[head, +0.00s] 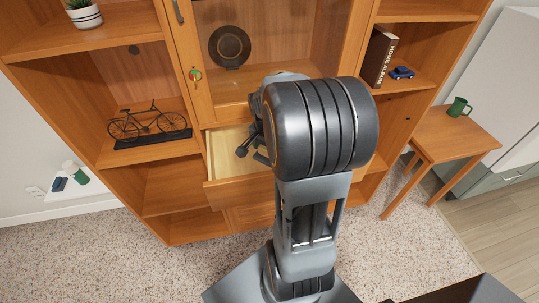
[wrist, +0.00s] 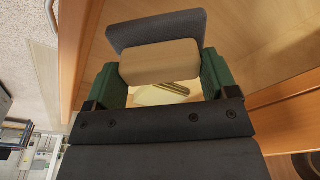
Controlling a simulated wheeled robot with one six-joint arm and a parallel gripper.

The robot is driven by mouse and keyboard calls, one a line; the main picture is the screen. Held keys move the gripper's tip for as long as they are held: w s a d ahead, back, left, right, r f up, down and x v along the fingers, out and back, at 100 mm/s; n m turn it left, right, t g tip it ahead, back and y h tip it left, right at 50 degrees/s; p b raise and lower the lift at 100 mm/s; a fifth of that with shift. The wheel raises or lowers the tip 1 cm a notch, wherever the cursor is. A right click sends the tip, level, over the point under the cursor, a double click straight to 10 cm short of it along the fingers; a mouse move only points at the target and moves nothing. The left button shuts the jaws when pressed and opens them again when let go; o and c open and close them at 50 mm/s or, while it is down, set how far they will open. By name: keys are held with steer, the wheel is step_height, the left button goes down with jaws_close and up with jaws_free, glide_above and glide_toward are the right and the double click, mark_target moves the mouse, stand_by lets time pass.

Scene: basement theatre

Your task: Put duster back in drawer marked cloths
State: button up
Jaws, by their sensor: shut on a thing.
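The duster (wrist: 160,62), a pale wooden block with a dark grey pad, is between the green-padded fingers of my gripper (wrist: 163,76) in the wrist view. My gripper is shut on it. In the head view a drawer (head: 232,191) stands pulled out in the middle of the orange wooden cabinet, with its pale inside partly showing. My gripper is above the drawer there, largely hidden by my arm, and the duster cannot be made out. No marking on the drawer is readable. A pale patch with brownish strips shows beyond the duster in the wrist view; I cannot tell what it is.
A glazed door (head: 265,45) with a key is above the drawer. Left shelves hold a bicycle model (head: 149,122) and a potted plant (head: 84,14). Right shelves hold an album (head: 378,58) and a blue toy car (head: 402,72). A side table (head: 440,140) with a green mug stands right.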

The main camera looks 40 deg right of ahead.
steer(key=shift+f, duration=1.85)
steer(key=shift+f, duration=0.1)
steer(key=shift+f+b, duration=0.5)
steer(key=shift+f, duration=0.05)
steer(key=o, duration=0.8)
steer(key=shift+c, duration=0.2)
